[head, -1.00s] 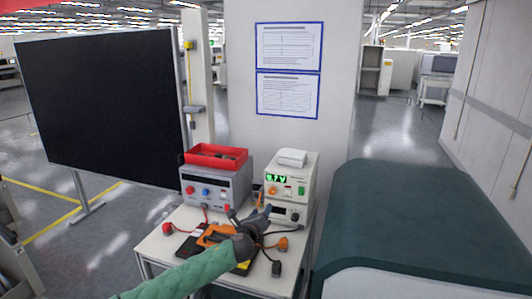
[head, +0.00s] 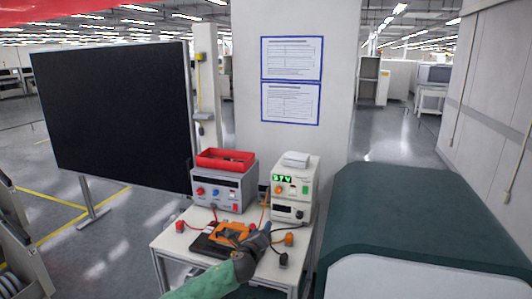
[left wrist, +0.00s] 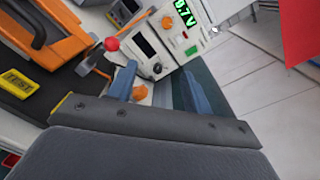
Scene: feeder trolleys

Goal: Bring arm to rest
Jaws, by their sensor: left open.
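My left gripper (head: 262,236) is in the head view, at the end of a green-sleeved arm over the front part of a small white table (head: 172,243). In the left wrist view its two blue fingers (left wrist: 160,88) stand apart with nothing held between them. An orange tool or meter on a dark pad (head: 232,233) lies left of the gripper in the head view; the orange body also shows in the left wrist view (left wrist: 45,40). The arm and hand cover part of the tabletop. My right gripper is in neither view.
A grey power unit (head: 226,188) with a red bin (head: 225,159) and a white unit with a green display (head: 293,189) stand at the table's back. Loose leads and plugs (head: 284,258) lie near the hand. A dark green-topped cabinet (head: 420,215) stands at right.

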